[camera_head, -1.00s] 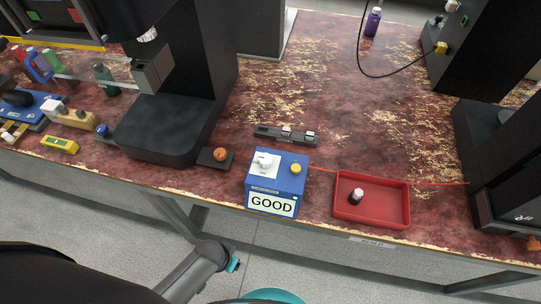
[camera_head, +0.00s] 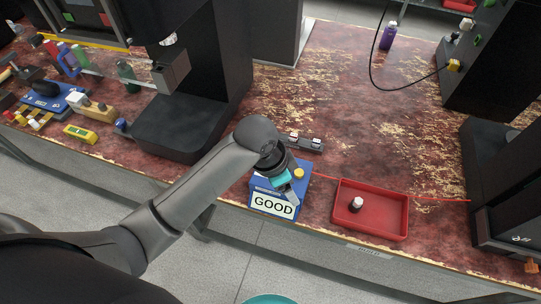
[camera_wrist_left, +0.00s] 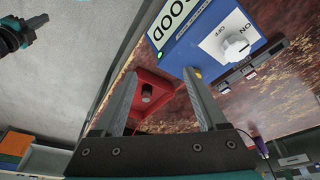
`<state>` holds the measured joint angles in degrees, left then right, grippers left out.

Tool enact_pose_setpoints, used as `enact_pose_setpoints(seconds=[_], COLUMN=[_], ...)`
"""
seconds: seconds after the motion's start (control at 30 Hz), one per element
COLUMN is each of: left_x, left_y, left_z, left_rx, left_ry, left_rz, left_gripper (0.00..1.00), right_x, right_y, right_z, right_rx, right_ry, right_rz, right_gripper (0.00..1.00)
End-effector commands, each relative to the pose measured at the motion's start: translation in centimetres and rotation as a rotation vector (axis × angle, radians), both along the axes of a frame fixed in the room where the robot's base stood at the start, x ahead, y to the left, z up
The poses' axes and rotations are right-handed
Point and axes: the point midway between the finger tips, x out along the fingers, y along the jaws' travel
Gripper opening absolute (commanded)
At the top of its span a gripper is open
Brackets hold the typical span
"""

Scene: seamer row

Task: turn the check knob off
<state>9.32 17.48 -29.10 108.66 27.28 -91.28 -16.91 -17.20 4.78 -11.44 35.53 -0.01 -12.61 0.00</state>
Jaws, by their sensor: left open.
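The blue check box (camera_head: 262,187) with a "GOOD" display stands near the table's front edge. It also shows at the top of the left wrist view (camera_wrist_left: 190,45). Its white knob (camera_wrist_left: 236,46) sits on a white plate marked ON and OFF; I cannot tell which mark it points to. In the head view my arm hides the knob. My left gripper (camera_head: 294,188) is over the box. In the left wrist view the gripper (camera_wrist_left: 160,80) is open and empty, with the knob beyond its right finger.
A yellow button (camera_head: 299,173) is on the box's top. A red tray (camera_head: 382,219) holding a white-topped black piece (camera_head: 356,204) lies to the right. A grey bar (camera_head: 308,144) lies behind the box. A black machine (camera_head: 178,128) stands to the left. Open table lies behind the tray.

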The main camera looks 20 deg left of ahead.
Motion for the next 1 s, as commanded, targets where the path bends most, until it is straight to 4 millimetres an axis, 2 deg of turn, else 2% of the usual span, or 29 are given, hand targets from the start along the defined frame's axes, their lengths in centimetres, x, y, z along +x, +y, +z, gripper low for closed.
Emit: enact_pose_setpoints(seconds=[0.2, 0.4, 0.63, 0.73, 0.83, 1.0], left_x=[3.5, 6.5, 8.4, 8.7, 8.8, 8.7], left_y=[0.7, 3.2, 5.9, 6.4, 6.6, 6.6], left_z=[3.1, 6.9, 10.5, 11.2, 11.0, 8.6], left_rx=[0.086, 0.193, 0.273, 0.287, 0.291, 0.290], left_ry=[0.007, 0.043, 0.087, 0.098, 0.103, 0.106], left_rz=[-0.207, -0.376, -0.477, -0.492, -0.498, -0.497], left_gripper=[0.74, 0.74, 0.74, 0.74, 0.74, 0.74], right_x=[0.0, 0.0, 0.0, 0.0, 0.0, 0.0], right_y=[0.6, 0.7, 0.6, 0.6, 0.4, 0.2], right_z=[0.1, 0.3, 0.3, 0.3, 0.2, -0.3], right_rx=[0.008, 0.008, 0.008, 0.007, 0.006, 0.003], right_ry=[0.000, 0.000, 0.000, 0.000, 0.000, 0.000], right_rz=[-0.002, -0.002, -0.002, -0.001, -0.001, -0.001], right_gripper=[0.00, 0.00, 0.00, 0.00, 0.00, 0.00])
